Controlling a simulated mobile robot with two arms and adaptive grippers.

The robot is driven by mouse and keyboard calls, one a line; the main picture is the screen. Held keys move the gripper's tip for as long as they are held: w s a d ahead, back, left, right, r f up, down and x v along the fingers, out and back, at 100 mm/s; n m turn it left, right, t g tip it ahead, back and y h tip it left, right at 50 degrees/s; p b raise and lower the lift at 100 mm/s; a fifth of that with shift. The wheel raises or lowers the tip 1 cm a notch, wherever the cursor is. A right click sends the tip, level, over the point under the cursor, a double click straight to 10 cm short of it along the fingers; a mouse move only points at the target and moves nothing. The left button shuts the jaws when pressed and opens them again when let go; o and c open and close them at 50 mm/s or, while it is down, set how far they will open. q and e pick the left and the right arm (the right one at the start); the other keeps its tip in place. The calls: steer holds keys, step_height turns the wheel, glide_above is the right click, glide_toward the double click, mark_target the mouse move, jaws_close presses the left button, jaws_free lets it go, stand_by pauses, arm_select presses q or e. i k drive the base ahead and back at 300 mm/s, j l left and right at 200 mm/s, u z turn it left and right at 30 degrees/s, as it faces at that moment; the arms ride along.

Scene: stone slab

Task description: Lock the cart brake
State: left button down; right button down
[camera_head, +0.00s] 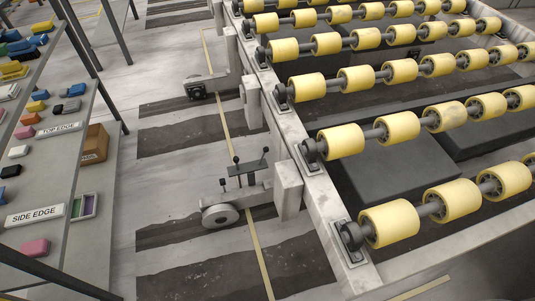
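The cart (318,200) is a pale metal frame carrying rows of yellow rollers (390,223) on dark axles. It fills the right side of the head view. Low on its left side is a grey bracket with a round disc wheel (220,215). Thin upright levers with black knobs and a dark crossbar (247,169) stand above this bracket, and look like the brake. I cannot tell whether the brake is locked. A second low bracket with a dark block (196,91) sits farther back. Neither of my grippers is in view.
A grey shelf rack (45,160) at the left holds several small coloured blocks and labels, including a "SIDE EDGE" sign (35,215). A brown box (94,144) sits on its lower level. Striped floor (180,180) between rack and cart is mostly clear.

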mark_target(266, 149)
steer(key=i+j, duration=0.1)
steer(key=j, duration=0.4)
steer(key=i+j, duration=0.1)
steer(key=j, duration=0.4)
steer(key=i+j, duration=0.15)
steer(key=j, duration=0.35)
steer(key=z, duration=1.75)
